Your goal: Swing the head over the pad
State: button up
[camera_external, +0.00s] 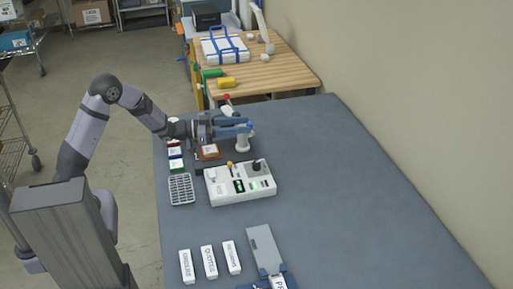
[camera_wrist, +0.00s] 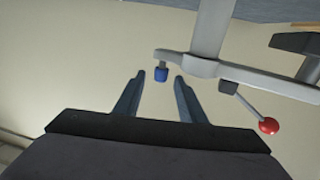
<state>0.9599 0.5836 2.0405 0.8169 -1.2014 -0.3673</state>
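The head is a grey swing arm (camera_wrist: 185,62) on a grey post (camera_wrist: 212,28), with a blue tip (camera_wrist: 161,74) at its end and a red-knobbed lever (camera_wrist: 269,125) at its side. In the external view the white post (camera_external: 244,142) stands behind the white box, partly hidden by my gripper. My gripper (camera_wrist: 157,82) is open, its two fingers on either side of the blue tip in the picture; I see no contact. In the external view my gripper (camera_external: 245,126) reaches level across to the post. A brown block with a light top (camera_external: 209,152), perhaps the pad, lies below my wrist.
A white box with small parts (camera_external: 240,187) and a grey gridded tray (camera_external: 181,189) stand in front. Several white labelled boxes (camera_external: 209,262) and a grey board (camera_external: 263,250) lie nearer. The table's right side (camera_external: 350,190) is clear. A wall (camera_external: 400,90) runs along the right.

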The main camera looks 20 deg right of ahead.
jog(key=d+p, duration=0.2)
jog(key=d, duration=0.5)
jog(key=shift+s+d, duration=0.15)
jog(key=shift+s, duration=0.3)
grip_shut()
